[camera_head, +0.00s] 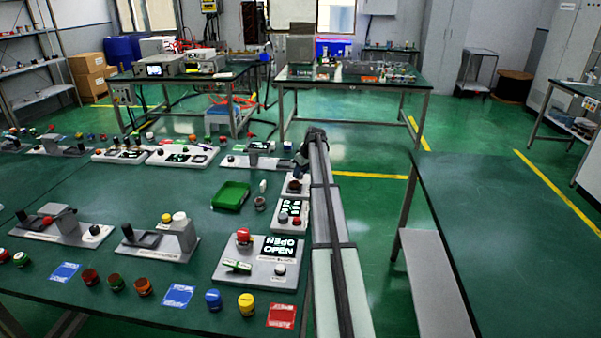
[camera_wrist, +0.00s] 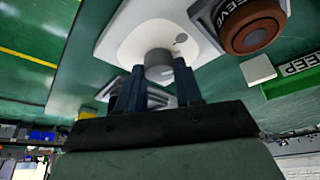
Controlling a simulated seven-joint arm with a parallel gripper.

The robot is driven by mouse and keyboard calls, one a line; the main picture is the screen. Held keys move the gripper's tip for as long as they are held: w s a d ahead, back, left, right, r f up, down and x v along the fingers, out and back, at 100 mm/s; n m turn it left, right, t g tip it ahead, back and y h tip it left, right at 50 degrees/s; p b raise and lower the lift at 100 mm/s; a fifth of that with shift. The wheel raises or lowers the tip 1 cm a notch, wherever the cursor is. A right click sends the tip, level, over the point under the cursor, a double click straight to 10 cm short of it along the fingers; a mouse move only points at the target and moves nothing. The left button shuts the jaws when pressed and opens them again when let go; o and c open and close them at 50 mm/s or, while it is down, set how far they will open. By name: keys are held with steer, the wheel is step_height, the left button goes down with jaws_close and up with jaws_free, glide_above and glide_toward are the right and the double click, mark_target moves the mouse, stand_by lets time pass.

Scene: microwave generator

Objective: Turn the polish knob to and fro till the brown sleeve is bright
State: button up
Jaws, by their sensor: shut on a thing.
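The polish knob (camera_wrist: 158,64) is a short grey cylinder on a white plate (camera_wrist: 125,36) in the wrist view. My gripper (camera_wrist: 160,75) has its two dark blue fingers on either side of the knob, shut on it. The brown sleeve (camera_wrist: 250,28) sits right of the knob in a grey holder marked with letters ending in "EEVE". Its face is a dull reddish brown with a darker rim. In the head view my gripper (camera_head: 303,158) is at the far end of my arm, over the right edge of the green table; the knob cannot be made out there.
A white block (camera_wrist: 258,69) and a green strip reading "EEP" (camera_wrist: 300,65) lie beside the sleeve. In the head view a green tray (camera_head: 231,196) and a panel reading "OPEN" (camera_head: 262,272) stand near my arm. Several other devices crowd the table; the right-hand table (camera_head: 500,230) is bare.

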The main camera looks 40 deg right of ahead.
steer(key=m+h, duration=0.1)
steer(key=m, duration=0.2)
steer(key=shift+a, duration=0.2)
steer(key=m+h, duration=0.1)
steer(key=m, duration=0.2)
steer(key=shift+m+h, duration=0.3)
steer(key=shift+m, duration=0.1)
steer(key=m+g+h, duration=0.1)
steer(key=m, duration=0.4)
steer(key=shift+w+a+m+g+h, duration=0.1)
steer(key=shift+m+g+h, duration=0.3)
steer(key=o, duration=1)
steer(key=shift+o, duration=0.2)
steer(key=shift+r, duration=0.1)
steer(key=v, duration=1.3)
steer(key=shift+r, duration=0.25)
